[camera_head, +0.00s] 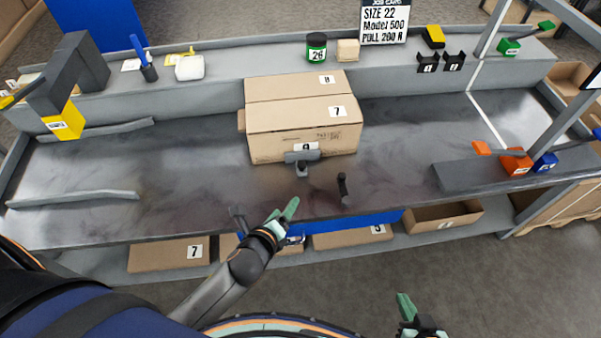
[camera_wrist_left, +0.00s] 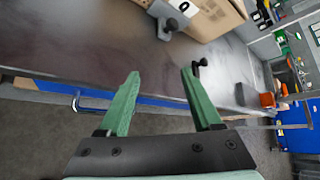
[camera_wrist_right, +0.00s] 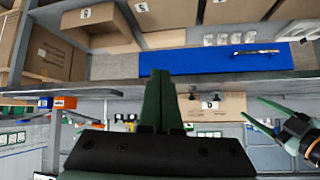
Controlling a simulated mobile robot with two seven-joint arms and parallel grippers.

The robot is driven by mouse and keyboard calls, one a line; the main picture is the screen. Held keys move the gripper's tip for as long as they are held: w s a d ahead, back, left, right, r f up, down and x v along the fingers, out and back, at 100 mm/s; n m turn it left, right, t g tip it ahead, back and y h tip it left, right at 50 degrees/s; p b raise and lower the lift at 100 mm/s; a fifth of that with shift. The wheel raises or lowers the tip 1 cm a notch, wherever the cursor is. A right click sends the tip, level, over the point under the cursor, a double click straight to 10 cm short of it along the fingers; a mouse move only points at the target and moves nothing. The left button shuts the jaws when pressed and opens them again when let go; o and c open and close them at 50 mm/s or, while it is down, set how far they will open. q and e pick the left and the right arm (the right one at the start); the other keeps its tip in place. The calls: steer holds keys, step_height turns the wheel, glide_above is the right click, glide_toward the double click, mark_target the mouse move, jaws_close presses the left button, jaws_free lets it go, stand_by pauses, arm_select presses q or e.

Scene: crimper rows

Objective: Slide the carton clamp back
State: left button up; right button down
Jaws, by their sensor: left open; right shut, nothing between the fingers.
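The grey carton clamp (camera_head: 302,158) stands on the bench with its pad at the front face of a brown carton (camera_head: 275,148); whether it touches cannot be told. In the left wrist view the clamp (camera_wrist_left: 166,28) shows at the top with its knob, beyond the fingertips. My left gripper (camera_head: 283,211) is open and empty at the bench's front edge, nearer than the clamp and slightly left of it. Its green fingers (camera_wrist_left: 160,76) are apart in the left wrist view. My right gripper (camera_head: 405,303) is shut and empty in front of the bench; its fingers (camera_wrist_right: 163,88) are together.
A dark upright lever (camera_head: 343,187) stands right of the clamp, and another dark piece (camera_head: 238,217) sits at the front edge. A blue drawer front (camera_head: 360,219) and cartons lie below. Grey rails (camera_head: 75,198) lie at the left.

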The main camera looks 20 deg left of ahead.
mark_target(301, 164)
arm_select(q)
steer(key=w+m, duration=0.1)
steer(key=m, duration=0.1)
steer(key=w+m+t+b, duration=0.1)
steer(key=m, duration=0.2)
steer(key=w+m+y, duration=0.1)
steer(key=w+m, duration=0.1)
steer(key=shift+a+r+b, duration=0.1)
steer(key=shift+r+b, duration=0.25)
steer(key=shift+b, duration=0.05)
steer(key=shift+w+r+m+t, duration=0.25)
steer(key=shift+w+m+t, duration=0.1)
steer(key=shift+m, duration=0.65)
steer(key=b+x, duration=0.3)
steer(key=x, duration=0.8)
steer(key=shift+w+a+f+b, duration=0.1)
steer(key=shift+w+f+b, duration=0.1)
steer(key=shift+w+b, duration=0.3)
steer(key=shift+w, duration=0.15)
steer(key=c, duration=0.6)
jaws_close()
